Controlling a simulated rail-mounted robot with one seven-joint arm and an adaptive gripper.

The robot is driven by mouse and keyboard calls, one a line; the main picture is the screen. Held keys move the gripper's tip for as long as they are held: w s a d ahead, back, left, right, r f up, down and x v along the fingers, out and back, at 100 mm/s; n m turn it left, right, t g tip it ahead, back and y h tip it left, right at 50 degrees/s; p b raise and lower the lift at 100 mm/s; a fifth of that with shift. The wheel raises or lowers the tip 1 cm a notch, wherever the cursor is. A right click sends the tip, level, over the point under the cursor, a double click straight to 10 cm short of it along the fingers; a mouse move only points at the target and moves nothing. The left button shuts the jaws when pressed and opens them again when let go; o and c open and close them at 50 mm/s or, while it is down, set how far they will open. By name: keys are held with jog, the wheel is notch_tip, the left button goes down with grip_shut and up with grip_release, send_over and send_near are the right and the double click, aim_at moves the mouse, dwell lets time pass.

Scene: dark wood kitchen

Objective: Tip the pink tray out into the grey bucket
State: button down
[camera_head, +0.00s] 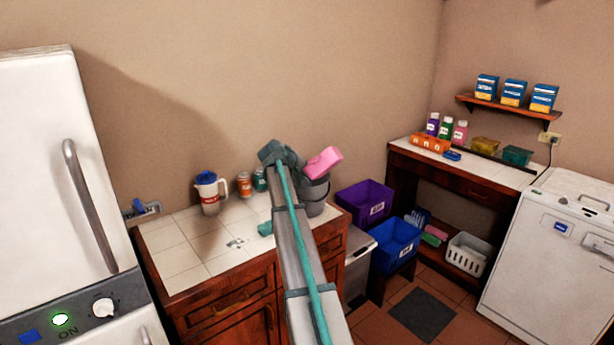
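The pink tray (324,162) is in the air above the grey bucket, tilted, with its left end at my gripper. The grey bucket (314,196) stands on the right end of the tiled counter, partly hidden behind my arm. My gripper (301,163) is at the end of my arm, just left of the tray and over the bucket; its fingers are small and mostly hidden, but the raised tray appears to be held by them. What is in the tray or the bucket cannot be seen.
A jug with a blue lid (208,192) and an orange can (244,184) stand at the counter's back. The white tiled counter (180,245) has free room at its front left. A purple crate (365,202) and a blue crate (396,244) stand right of the counter.

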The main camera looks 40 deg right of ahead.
jog(key=shift+w+r+n+g+p, duration=0.2)
jog(key=shift+r+n+g+p, duration=0.1)
jog(key=shift+p, duration=0.4)
jog(key=shift+w+a+p, duration=0.1)
jog(key=shift+p, duration=0.2)
jog(key=shift+w+r+n+g+h+p, duration=0.1)
jog(key=shift+n+g+h+p, duration=0.2)
jog(key=shift+g+p, duration=0.1)
